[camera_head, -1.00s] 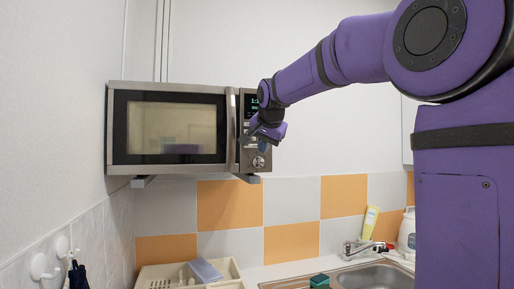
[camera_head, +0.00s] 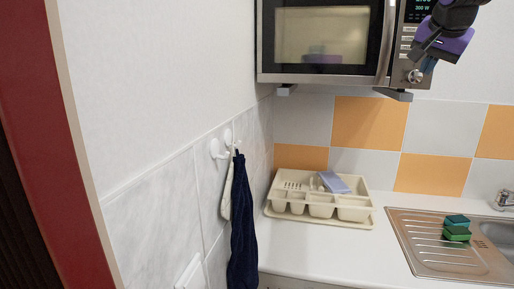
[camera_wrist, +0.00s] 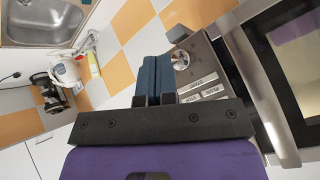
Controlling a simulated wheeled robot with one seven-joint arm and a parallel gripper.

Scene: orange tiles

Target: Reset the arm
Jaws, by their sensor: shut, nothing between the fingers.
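My gripper (camera_head: 428,58) shows at the upper right of the head view, in front of the microwave's control panel. Its blue fingers are together and empty in the wrist view (camera_wrist: 153,78). The purple arm is mostly outside the head view. The microwave (camera_head: 327,77) hangs on the wall with its door shut, and its display is lit green. In the wrist view the microwave's knob and buttons (camera_wrist: 190,80) lie just beyond and to the right of the fingers. I cannot tell whether the fingers touch the panel.
Below are a cream cutlery tray (camera_head: 320,210) on the white counter (camera_head: 310,252), a steel sink (camera_head: 415,255) and stacked sponges (camera_head: 456,228). Dark blue cloth (camera_head: 242,225) hangs from white wall hooks at the left. A kettle (camera_wrist: 66,71) shows in the wrist view.

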